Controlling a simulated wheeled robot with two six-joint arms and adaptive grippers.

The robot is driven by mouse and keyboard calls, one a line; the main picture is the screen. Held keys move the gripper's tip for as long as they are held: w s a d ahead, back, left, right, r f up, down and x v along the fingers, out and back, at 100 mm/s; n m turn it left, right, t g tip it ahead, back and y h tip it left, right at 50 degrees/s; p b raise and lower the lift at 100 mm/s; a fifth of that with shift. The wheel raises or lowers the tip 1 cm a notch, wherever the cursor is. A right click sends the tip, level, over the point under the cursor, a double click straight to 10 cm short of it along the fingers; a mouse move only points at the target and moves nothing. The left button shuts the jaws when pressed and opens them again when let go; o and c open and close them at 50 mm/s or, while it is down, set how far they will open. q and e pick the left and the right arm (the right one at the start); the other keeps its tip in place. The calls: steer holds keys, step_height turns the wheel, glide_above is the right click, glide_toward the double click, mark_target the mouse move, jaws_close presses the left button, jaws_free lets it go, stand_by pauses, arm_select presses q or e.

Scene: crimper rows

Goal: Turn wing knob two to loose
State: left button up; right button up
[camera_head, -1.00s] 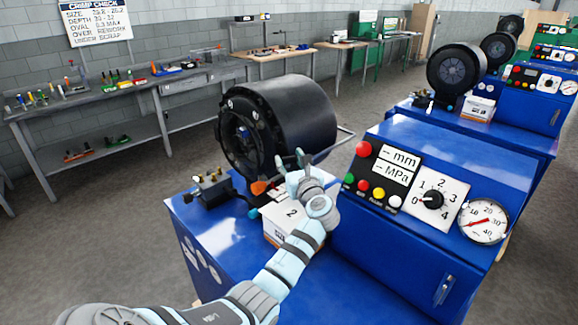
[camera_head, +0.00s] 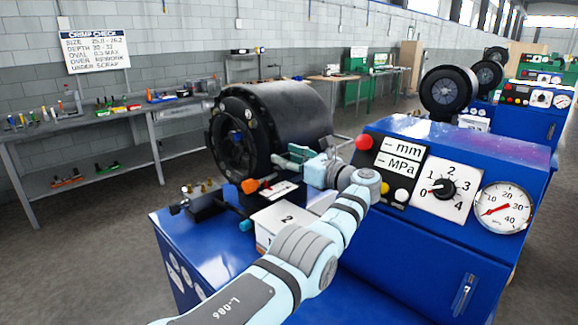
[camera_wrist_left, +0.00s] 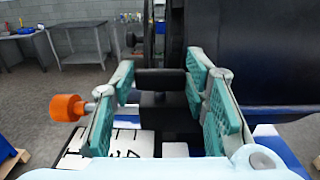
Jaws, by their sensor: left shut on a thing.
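The nearest blue machine carries a big black crimper head (camera_head: 285,112); a white box marked 2 (camera_head: 278,222) is in front of it. My left gripper (camera_head: 297,158) is at the lower right of the head, in front of the dark drum. In the left wrist view, its teal-padded fingers (camera_wrist_left: 160,78) stand either side of a dark wing-shaped bar (camera_wrist_left: 158,83), which I take as wing knob two, and are closed on its ends. A black block (camera_wrist_left: 165,107) sits just below it. The bar is hidden in the head view. My right gripper is out of view.
An orange knob (camera_head: 250,186) is left of the fingers; it also shows in the left wrist view (camera_wrist_left: 66,107). A white scale plate (camera_wrist_left: 105,150) lies below. The control panel (camera_head: 398,165) with dial and gauge is to the right. More crimpers stand behind.

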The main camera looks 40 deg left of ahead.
arm_select(q)
steer(key=shift+f, duration=0.1)
steer(key=o, duration=1.1)
steer(key=shift+o, duration=0.2)
steer(key=d, duration=1.2)
steer(key=shift+s, duration=0.45)
